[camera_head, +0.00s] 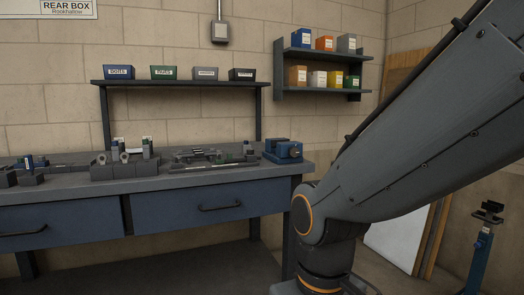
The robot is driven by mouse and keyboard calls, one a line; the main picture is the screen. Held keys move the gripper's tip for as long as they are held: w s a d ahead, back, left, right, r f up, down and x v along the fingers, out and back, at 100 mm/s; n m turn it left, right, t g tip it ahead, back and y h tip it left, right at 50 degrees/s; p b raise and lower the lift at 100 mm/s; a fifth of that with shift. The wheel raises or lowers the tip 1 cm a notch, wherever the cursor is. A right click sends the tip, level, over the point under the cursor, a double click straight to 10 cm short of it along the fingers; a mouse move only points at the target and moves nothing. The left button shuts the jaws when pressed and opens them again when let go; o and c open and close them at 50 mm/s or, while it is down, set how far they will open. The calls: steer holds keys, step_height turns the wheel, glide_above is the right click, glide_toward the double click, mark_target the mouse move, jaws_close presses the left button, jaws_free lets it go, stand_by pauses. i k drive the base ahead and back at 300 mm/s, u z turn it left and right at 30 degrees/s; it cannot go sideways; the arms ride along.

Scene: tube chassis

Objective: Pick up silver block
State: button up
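A workbench (225,178) with a grey top and blue drawers stands against the wall at left and middle. A group of grey block-like parts (125,169) sits on it left of centre. I cannot tell which of these, if any, is the silver block; they are small and dark. More dark grey parts (212,158) lie low on the bench to the right of them. Small dark parts and a blue piece (29,162) sit at the far left. My gripper is outside the view; only my arm shows, at the right.
A blue vise-like device (283,150) stands at the bench's right end. Bins, including a green one (163,73), line the shelf (185,83) above. A wall rack (325,93) holds coloured boxes. A blue stand (483,250) is on the right. A bare bench strip runs along the front.

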mark_target(244, 146)
steer(key=z, duration=0.25)
steer(key=i, duration=1.55)
steer(key=u, duration=0.5)
